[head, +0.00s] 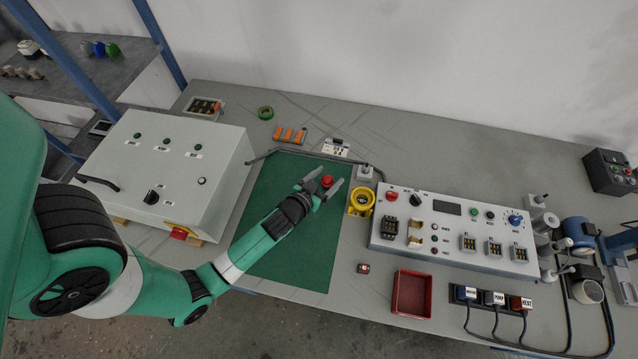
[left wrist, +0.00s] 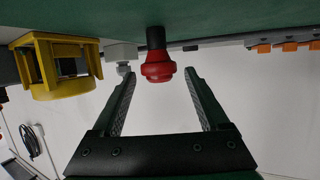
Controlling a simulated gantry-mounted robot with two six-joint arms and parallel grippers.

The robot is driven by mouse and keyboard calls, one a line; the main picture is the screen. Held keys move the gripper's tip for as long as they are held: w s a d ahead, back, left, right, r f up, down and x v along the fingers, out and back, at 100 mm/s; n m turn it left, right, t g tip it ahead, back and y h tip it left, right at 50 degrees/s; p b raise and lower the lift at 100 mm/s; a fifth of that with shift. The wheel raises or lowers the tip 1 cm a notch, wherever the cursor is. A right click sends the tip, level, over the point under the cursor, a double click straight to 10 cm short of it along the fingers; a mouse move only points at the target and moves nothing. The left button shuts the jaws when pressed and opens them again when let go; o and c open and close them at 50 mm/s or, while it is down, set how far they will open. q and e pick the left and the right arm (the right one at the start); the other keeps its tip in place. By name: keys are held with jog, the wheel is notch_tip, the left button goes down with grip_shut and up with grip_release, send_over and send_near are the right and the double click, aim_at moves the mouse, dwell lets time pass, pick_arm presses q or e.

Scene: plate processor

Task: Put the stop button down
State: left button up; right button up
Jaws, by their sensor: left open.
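The stop button (head: 327,181) is a red mushroom-shaped button on the green mat (head: 290,260) in the head view. In the left wrist view the button (left wrist: 157,68) has a wide red head and a dark stem end against the green mat. My left gripper (head: 326,184) is open, with its fingers on either side of the button in the head view. In the left wrist view the gripper (left wrist: 154,88) shows clear gaps between both fingers and the button. My right gripper is not in view.
A yellow ring-shaped holder (head: 360,199) stands just right of the mat, beside a white control panel (head: 455,235). A grey cabinet (head: 165,170) stands left of the mat. A red tray (head: 411,294) lies near the front edge. Much of the mat is clear.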

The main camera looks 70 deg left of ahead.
pick_arm(q)
jog(key=v, duration=1)
jog(key=shift+s+d, duration=0.3)
jog(key=shift+s, duration=0.05)
jog(key=shift+s+d+r, duration=0.2)
jog(key=shift+s+r, duration=0.1)
jog(key=shift+s, duration=0.05)
